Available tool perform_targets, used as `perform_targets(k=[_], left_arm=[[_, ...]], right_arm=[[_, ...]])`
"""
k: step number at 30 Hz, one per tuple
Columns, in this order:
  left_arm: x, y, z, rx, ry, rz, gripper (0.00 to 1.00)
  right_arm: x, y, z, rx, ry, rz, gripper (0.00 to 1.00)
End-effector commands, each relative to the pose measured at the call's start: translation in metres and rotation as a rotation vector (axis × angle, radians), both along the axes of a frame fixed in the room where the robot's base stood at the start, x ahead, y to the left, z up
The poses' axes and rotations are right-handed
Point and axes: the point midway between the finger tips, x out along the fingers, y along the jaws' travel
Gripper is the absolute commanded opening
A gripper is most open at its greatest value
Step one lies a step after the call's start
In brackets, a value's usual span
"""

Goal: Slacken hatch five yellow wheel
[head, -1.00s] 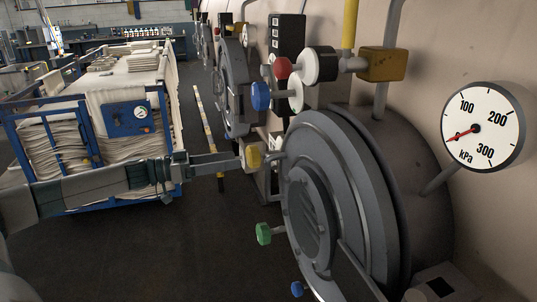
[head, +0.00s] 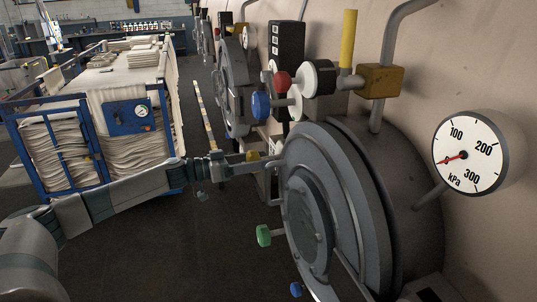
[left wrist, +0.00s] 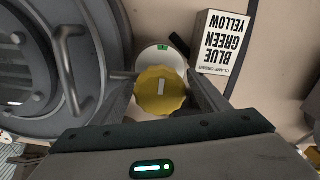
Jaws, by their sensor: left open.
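The yellow wheel (left wrist: 161,91) is scalloped, with a pale bar mark on its face, and sits in front of a round white part (left wrist: 163,52) with a small green label. In the head view only a bit of the yellow wheel (head: 253,156) shows beside the large grey hatch (head: 306,215). My left gripper (head: 258,163) is open at the hatch's left edge. In the left wrist view its fingers (left wrist: 162,84) stand on both sides of the wheel; I cannot tell whether they touch it. My right gripper is not in view.
A green wheel (head: 264,235) and a blue wheel (head: 296,289) sit lower on the hatch's left side. Red (head: 283,80) and blue (head: 261,104) knobs are above. A sign (left wrist: 222,42) reads yellow, green, blue. A pressure gauge (head: 470,153) is right. A blue fabric cart (head: 128,117) stands left.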

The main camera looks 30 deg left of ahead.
Motion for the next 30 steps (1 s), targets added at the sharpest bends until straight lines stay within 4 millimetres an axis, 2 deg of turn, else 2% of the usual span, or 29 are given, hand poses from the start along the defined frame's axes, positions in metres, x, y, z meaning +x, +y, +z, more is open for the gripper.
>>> perform_targets(k=[1, 7, 19, 24, 30], left_arm=[[0.005, -0.005, 0.004, -0.001, -0.002, 0.0, 0.69], [0.019, -0.016, 0.001, -0.001, 0.0, 0.0, 0.69], [0.022, -0.019, -0.001, 0.001, 0.0, 0.0, 0.69], [0.022, -0.019, -0.001, 0.001, 0.001, 0.0, 0.28], [0.022, -0.019, 0.0, 0.003, -0.001, 0.0, 0.27]], right_arm=[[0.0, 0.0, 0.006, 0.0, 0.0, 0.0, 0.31], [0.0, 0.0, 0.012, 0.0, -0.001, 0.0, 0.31], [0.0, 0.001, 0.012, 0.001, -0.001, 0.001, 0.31], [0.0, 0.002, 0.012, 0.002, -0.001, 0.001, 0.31], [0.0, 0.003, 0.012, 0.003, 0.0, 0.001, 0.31]])
